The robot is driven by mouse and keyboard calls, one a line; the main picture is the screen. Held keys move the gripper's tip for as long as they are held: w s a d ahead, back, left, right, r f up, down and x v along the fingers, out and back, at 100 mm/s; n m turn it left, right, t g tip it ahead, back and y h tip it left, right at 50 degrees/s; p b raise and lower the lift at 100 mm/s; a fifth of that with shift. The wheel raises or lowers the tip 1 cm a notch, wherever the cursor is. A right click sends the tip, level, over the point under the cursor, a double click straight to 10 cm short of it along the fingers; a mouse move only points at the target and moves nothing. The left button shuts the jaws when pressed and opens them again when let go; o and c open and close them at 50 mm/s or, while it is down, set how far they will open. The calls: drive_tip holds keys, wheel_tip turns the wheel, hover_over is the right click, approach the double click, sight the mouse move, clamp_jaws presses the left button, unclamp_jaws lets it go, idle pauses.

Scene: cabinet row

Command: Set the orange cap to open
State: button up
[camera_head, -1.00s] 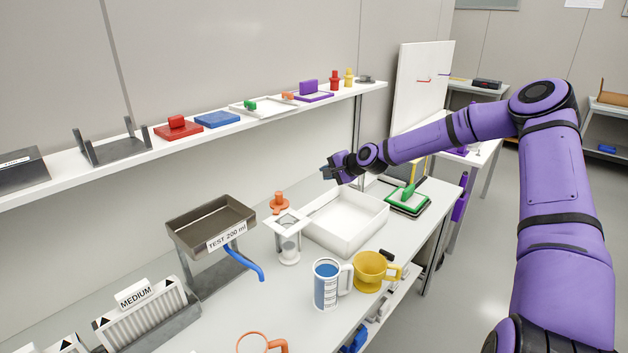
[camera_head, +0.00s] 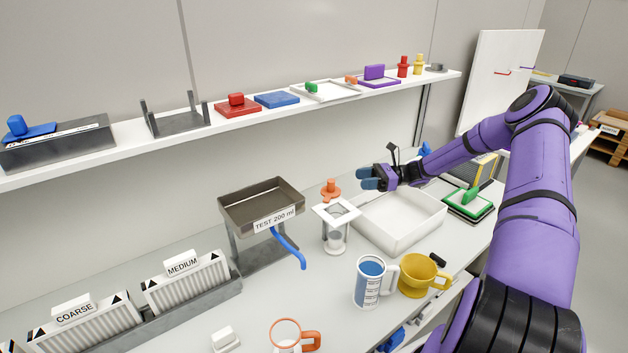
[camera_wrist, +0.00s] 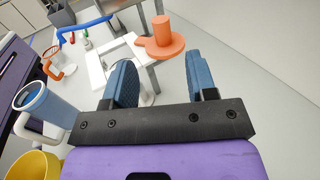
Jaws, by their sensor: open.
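The orange cap (camera_head: 331,188) is a round disc with an upright knob and a side tab. It sits at the back of a white square-topped stand (camera_head: 335,213) with a clear vessel below. In the wrist view the cap (camera_wrist: 163,38) shows ahead of and between the fingers, swung to one side of the white square top (camera_wrist: 118,58). My gripper (camera_head: 369,178) has blue fingers and is open and empty, to the right of the cap and apart from it. Its spread fingers also show in the wrist view (camera_wrist: 162,82).
A white tray (camera_head: 440,208) lies below my gripper. A blue measuring mug (camera_head: 368,285) and a yellow cup (camera_head: 418,273) stand in front. A dark tray labelled TEST 200 ml (camera_head: 240,205) with a blue spout stands left of the stand. A shelf (camera_head: 290,118) runs above.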

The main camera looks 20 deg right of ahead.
sight(331, 180)
drive_tip(key=x, duration=1.1)
drive_tip(key=shift+r, duration=0.2)
drive_tip(key=shift+d, duration=0.1)
clamp_jaws()
